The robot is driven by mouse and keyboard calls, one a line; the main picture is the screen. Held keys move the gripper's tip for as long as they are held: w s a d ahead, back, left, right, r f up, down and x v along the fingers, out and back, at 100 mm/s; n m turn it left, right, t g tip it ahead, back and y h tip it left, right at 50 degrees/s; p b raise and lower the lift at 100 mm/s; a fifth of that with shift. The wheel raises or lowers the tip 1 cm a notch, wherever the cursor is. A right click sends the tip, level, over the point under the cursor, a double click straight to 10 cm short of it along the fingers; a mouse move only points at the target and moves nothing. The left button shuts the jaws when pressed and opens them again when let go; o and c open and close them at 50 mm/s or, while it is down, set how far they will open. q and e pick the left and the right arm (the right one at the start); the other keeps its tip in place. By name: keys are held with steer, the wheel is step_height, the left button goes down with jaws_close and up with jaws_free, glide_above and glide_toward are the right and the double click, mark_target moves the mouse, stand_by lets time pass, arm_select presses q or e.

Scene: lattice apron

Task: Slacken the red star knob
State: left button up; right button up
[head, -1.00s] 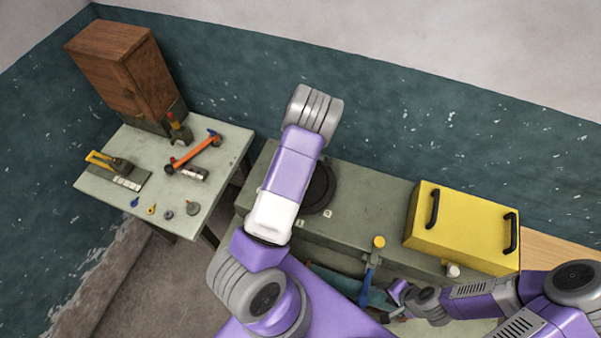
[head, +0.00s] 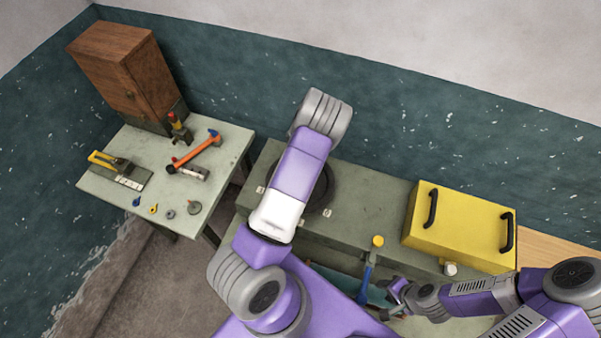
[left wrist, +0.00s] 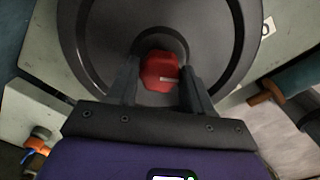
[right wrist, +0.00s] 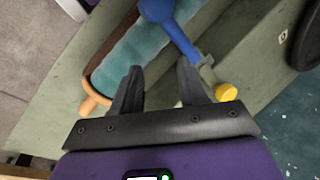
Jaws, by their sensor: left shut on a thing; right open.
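In the head view my left arm covers the knob and part of the disc (head: 325,190). My right gripper (head: 388,300) is near the front of the grey-green bench, below the blue-handled lever. In the right wrist view it (right wrist: 160,72) is open, with nothing gripped, over a teal cylinder (right wrist: 145,48).
A blue lever (head: 367,272) and a yellow knob (head: 378,241) are near my right gripper. A yellow box (head: 460,226) with black handles stands on the bench (head: 375,205). A side table (head: 110,192) at left holds tools and a wooden cabinet (head: 125,70).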

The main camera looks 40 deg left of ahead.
stand_by(0.5)
arm_select(q)
steer(key=o, duration=1)
steer(key=shift+o, duration=0.2)
step_height(320, 180, up, 8)
steer(key=shift+f, duration=0.2)
